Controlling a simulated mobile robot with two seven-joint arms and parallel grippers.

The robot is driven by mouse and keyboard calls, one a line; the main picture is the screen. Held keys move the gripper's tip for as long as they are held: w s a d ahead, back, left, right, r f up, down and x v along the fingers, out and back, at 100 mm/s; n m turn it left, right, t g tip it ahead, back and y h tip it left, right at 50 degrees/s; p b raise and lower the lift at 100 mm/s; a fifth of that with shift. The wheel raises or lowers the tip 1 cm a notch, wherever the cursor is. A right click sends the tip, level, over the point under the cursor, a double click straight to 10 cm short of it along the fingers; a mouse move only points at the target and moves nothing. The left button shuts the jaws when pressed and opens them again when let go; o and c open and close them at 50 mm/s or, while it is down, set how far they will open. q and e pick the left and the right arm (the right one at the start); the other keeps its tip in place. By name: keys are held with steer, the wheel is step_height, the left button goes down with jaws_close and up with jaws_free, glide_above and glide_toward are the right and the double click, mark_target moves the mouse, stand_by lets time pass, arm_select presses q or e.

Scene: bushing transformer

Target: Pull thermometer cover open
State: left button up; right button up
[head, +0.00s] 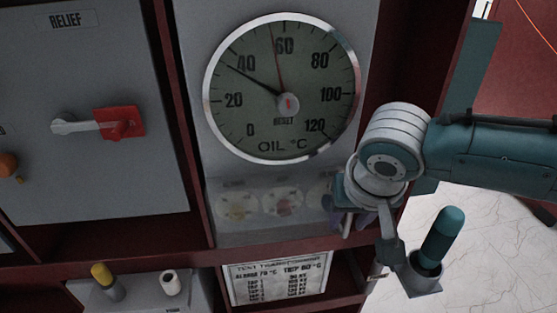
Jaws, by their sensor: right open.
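The oil thermometer (283,88) is a round dial with a silver rim on a grey panel. Below it is a clear, see-through cover (232,226) with several small round parts showing dimly behind it. The cover looks closed, lying along the panel. My right arm comes in from the right. My right gripper (350,220) is open at the cover's right end, with its fingers pointing down. The wrist hides part of the fingers and the cover's right edge, so I cannot tell whether they touch. My left gripper is not in view.
A grey RELIEF panel with a red switch (121,122) is on the left. Below are a yellow-tipped knob (102,274), a white knob (170,283) and a text plate (278,280). A teal handle (441,236) sticks up at lower right, close to my right wrist. Marble floor lies beyond.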

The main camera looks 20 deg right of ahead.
jaws_close()
stand_by(0.3)
stand_by(1.1)
